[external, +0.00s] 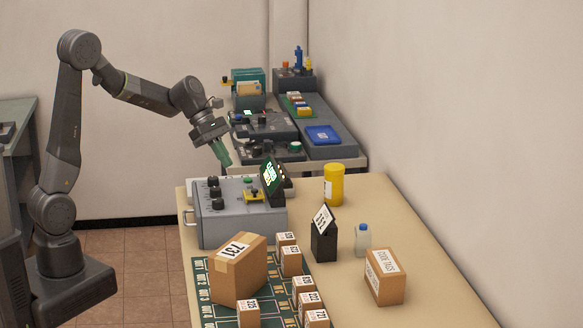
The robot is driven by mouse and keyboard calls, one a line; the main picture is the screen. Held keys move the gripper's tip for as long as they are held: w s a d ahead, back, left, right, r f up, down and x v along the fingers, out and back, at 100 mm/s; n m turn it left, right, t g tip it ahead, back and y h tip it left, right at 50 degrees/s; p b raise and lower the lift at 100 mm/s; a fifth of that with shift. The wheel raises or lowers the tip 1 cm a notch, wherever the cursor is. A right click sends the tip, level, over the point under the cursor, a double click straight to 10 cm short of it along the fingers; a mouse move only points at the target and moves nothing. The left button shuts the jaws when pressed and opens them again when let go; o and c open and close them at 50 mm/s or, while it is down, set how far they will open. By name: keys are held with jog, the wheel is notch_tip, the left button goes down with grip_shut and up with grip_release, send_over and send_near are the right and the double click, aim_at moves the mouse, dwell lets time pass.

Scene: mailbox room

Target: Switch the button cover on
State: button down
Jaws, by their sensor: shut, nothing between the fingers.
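A grey control box (238,227) stands on the near table, with several black knobs on its left side. On its top is a small yellow piece (254,196) that looks like the button cover; its exact position is too small to tell. A green button (248,181) shows just behind it. My gripper (226,164) has greenish fingers, is shut and empty, and points down above the rear left part of the box, apart from it. The yellow piece lies to the right of and below my fingertips in the picture.
A tilted black display (271,176) with green text rises at the box's right. A yellow jar (334,184), a black sign stand (323,240) and a white bottle (361,240) stand further right. Several cartons, including a large one (238,268), stand in front. Equipment fills the back table.

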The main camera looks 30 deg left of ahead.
aim_at(253, 195)
jog(key=d+f, duration=0.1)
jog(key=d, duration=0.1)
jog(key=d+f, duration=0.3)
jog(key=shift+d+f, duration=0.25)
jog(key=shift+d, duration=0.15)
jog(key=shift+d+f, duration=0.15)
jog(key=shift+d, duration=0.35)
jog(key=s+d+p, duration=0.1)
jog(key=s+d, duration=0.2)
jog(key=shift+s+d, duration=0.4)
